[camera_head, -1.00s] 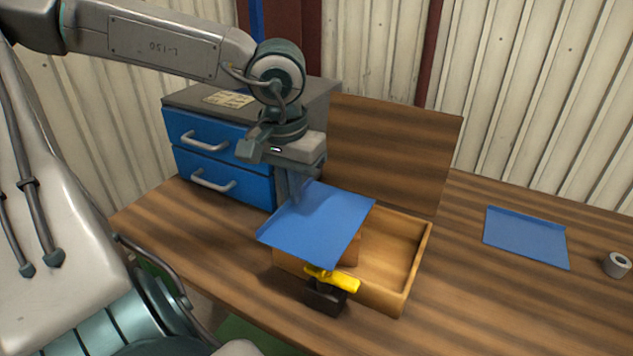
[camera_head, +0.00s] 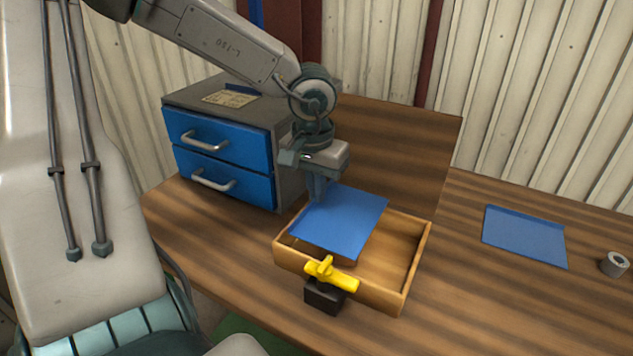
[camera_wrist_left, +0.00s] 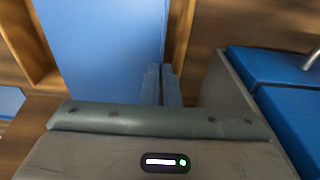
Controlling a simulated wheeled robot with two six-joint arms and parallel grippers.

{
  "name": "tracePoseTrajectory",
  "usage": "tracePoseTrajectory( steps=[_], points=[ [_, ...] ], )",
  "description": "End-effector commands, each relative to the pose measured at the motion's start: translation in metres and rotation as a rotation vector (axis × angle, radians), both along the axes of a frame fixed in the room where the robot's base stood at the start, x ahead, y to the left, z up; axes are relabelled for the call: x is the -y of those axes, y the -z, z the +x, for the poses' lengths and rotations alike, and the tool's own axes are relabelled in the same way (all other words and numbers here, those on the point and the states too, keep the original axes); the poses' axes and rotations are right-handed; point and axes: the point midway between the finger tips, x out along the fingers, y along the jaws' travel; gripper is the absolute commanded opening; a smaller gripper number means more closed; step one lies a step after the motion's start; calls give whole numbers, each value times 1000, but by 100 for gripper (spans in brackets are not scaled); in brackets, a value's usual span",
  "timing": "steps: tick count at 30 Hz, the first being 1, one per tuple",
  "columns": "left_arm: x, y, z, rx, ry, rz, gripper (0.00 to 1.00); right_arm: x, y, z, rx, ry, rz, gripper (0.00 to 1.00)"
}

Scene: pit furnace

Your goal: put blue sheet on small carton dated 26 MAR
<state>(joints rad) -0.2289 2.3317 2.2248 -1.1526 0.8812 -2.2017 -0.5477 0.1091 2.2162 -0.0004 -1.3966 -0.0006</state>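My left gripper (camera_head: 318,192) is shut on the edge of a blue sheet (camera_head: 342,222) and holds it over an open wooden box (camera_head: 416,262). In the left wrist view, the fingers (camera_wrist_left: 161,85) meet at the edge of the sheet (camera_wrist_left: 103,45). A second blue sheet (camera_head: 524,236) lies flat on the table at the right. No carton or date can be made out clearly; the held sheet hides part of the box's inside. My right gripper is not in view.
A yellow-handled clamp (camera_head: 330,275) stands at the box's front edge. A wooden board (camera_head: 395,150) rises behind the box. A cabinet with blue drawers (camera_head: 220,150) stands at left, a paper (camera_head: 230,98) on top. A grey ring (camera_head: 615,263) lies far right. The table (camera_head: 480,300) is bare between.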

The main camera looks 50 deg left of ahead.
Motion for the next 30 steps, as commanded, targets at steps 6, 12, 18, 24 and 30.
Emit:
tracePoseTrajectory(
  steps=[6, 12, 18, 24, 30],
  points=[
    [0, 1, 0, 0, 0, 0, 0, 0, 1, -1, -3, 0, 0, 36],
    [0, 2, 0, 0, 0, 0, 13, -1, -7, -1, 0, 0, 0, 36],
    [0, 2, 0, 0, 0, 0, 24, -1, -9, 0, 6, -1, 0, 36],
    [0, 0, 0, 0, 0, 0, 24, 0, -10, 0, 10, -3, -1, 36],
    [0, -34, -2, 6, -1, 2, 24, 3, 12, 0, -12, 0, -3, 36]
  ],
)
